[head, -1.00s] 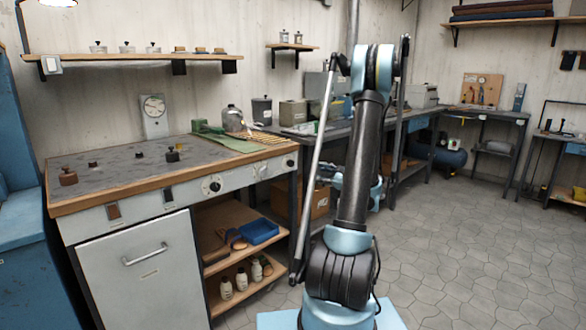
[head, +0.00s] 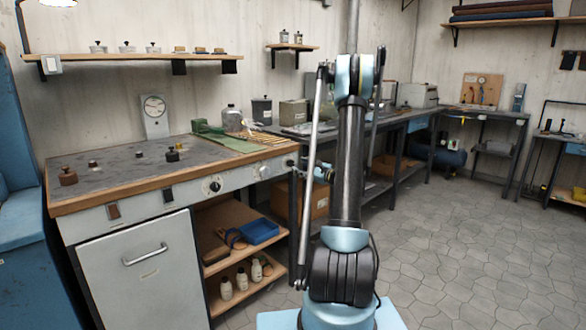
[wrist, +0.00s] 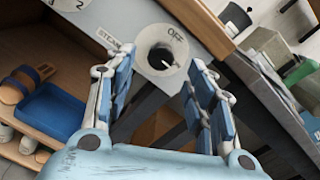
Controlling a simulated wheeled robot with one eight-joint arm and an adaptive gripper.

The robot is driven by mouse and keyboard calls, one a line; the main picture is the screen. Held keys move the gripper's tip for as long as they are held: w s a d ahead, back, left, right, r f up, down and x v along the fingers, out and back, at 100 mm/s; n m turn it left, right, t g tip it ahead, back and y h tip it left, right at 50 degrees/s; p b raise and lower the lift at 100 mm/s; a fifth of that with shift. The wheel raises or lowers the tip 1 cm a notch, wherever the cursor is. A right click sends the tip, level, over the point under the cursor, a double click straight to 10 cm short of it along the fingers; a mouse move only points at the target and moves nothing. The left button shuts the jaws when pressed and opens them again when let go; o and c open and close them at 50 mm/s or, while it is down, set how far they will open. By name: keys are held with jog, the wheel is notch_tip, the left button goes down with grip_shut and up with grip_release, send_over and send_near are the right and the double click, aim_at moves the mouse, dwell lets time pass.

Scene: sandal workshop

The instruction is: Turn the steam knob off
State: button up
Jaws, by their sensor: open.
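The steam knob (wrist: 160,56) is a dark round knob on a pale dial on the front panel, with "STEAM" at its left and "OFF" at its upper right. A white mark on it points toward the lower right of the wrist view, away from "OFF". The knob also shows at the right end of the panel in the head view (head: 290,162). My gripper (wrist: 160,66) is open and empty, its blue-padded fingers on either side of the knob in the picture. I cannot tell whether they touch it.
A blue tray (wrist: 52,115) and small bottles stand on the shelves below. A metal bench runs behind my arm. The floor at right is clear.

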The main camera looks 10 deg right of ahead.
aim_at(293, 164)
jog(key=shift+x, duration=2.65)
